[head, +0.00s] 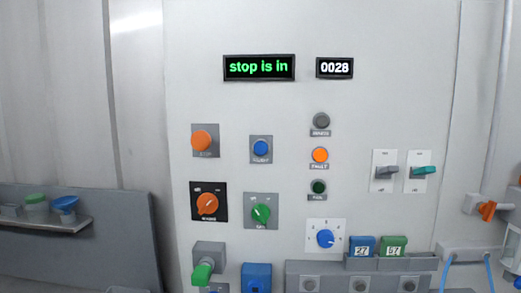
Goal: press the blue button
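The blue button (260,148) is a small round cap on a grey square plate, with an unreadable label below it. It sits on the pale panel (400,90) in the head view, right of a larger orange button (202,140) and above a green knob (261,212). I cannot tell whether the blue button is pressed. A display (259,67) above reads "stop is in" in green. A smaller display (334,68) reads "0028". Neither of my grippers shows.
An orange knob (207,203), a blue dial (325,238), three round lamps and two lever switches (384,172) surround the button. A grey rack (385,268) and a green-handled part (202,273) jut out low. A shelf (50,226) stands left. Space before the blue button looks clear.

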